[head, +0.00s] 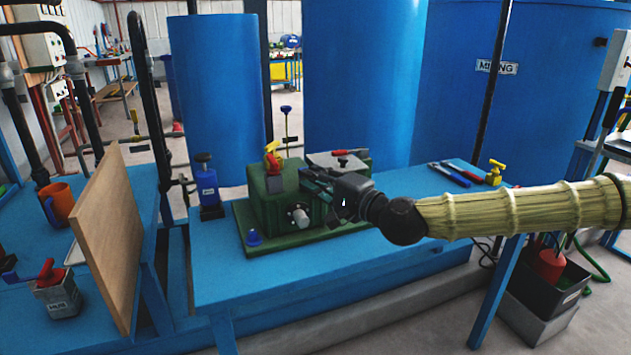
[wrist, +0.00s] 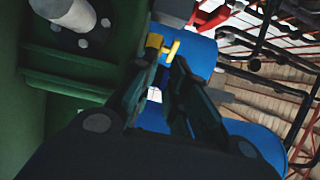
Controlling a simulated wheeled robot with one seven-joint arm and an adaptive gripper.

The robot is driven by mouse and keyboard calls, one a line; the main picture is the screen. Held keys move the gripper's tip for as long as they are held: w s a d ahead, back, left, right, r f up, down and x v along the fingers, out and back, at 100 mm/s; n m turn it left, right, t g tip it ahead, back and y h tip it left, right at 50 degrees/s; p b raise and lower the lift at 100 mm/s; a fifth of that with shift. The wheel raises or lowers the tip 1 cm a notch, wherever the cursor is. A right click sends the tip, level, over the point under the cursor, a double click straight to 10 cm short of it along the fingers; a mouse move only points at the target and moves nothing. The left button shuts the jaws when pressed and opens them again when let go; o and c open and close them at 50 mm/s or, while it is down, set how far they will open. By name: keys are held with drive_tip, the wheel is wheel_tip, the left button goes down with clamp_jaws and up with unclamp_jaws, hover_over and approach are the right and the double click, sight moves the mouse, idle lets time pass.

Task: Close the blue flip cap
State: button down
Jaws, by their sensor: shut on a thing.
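A small blue cone-shaped cap (head: 253,238) sits on the front left corner of the green base plate (head: 285,245); I cannot tell whether it is the flip cap. My gripper (head: 308,178) reaches in from the right over the green housing (head: 268,210), well apart from that cap. In the wrist view, my gripper (wrist: 165,62) has its fingers drawn close together, with a yellow part (wrist: 172,47) at or behind the tips. The thing between the fingers is hidden, and I cannot make out a flip cap there.
A blue bottle (head: 207,188) stands left of the housing. A red and yellow handle (head: 271,157) rises from the housing top. Blue and red tools (head: 455,175) and a yellow valve (head: 495,172) lie to the right. A wooden board (head: 108,235) stands upright at left. The blue table's front (head: 290,285) is clear.

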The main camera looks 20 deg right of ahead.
drive_tip(key=shift+w+r, duration=0.1)
drive_tip(key=shift+r, duration=0.05)
idle(0.6)
drive_tip(key=c, duration=1.7)
unclamp_jaws()
drive_tip(key=shift+o, duration=0.5)
drive_tip(key=v, duration=0.8)
